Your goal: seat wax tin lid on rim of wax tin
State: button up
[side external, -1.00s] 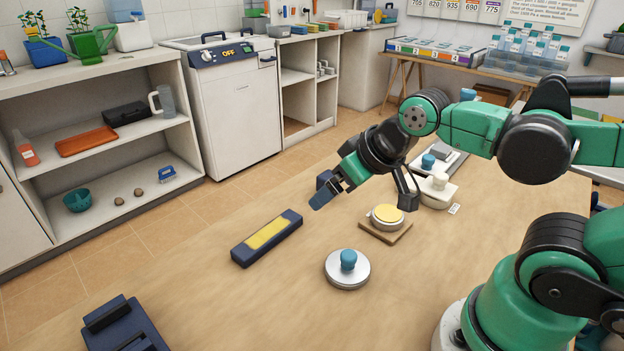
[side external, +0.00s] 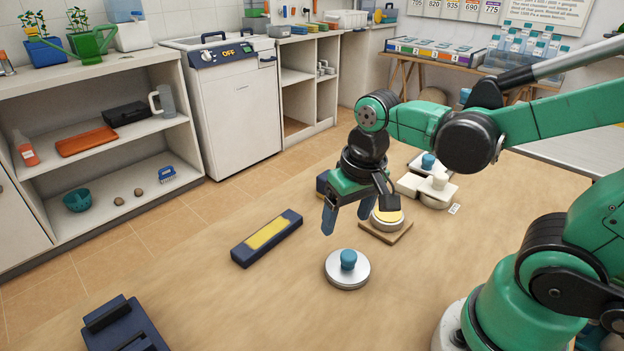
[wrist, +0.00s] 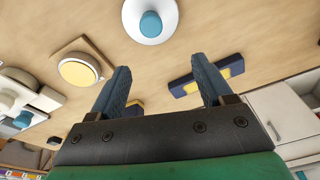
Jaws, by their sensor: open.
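The wax tin lid (side external: 348,280), a silver disc with a blue knob, lies flat on the bench; it shows at the top of the wrist view (wrist: 150,30). The wax tin (side external: 387,222), round with yellow wax showing, stands uncovered on a square wooden board (side external: 401,232) behind and right of the lid. In the side view my gripper partly hides it; the wrist view shows it whole (wrist: 78,72). My gripper (side external: 346,214) points down, open and empty, above the bench just behind the lid. Its two blue fingers (wrist: 160,66) are spread apart, touching nothing.
A dark blue block with a yellow top (side external: 267,238) lies left of the lid. White-lidded containers (side external: 434,188) stand beyond the tin. A dark blue fixture (side external: 122,325) sits at the near left. Bench around the lid's front and left is clear.

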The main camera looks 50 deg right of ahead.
aim_at(349, 254)
jog(key=shift+s+f+m+g, duration=0.45)
jog(key=shift+f+m+g, duration=0.15)
jog(key=shift+f+g, duration=0.25)
jog(key=shift+f, duration=2.6)
grip_shut()
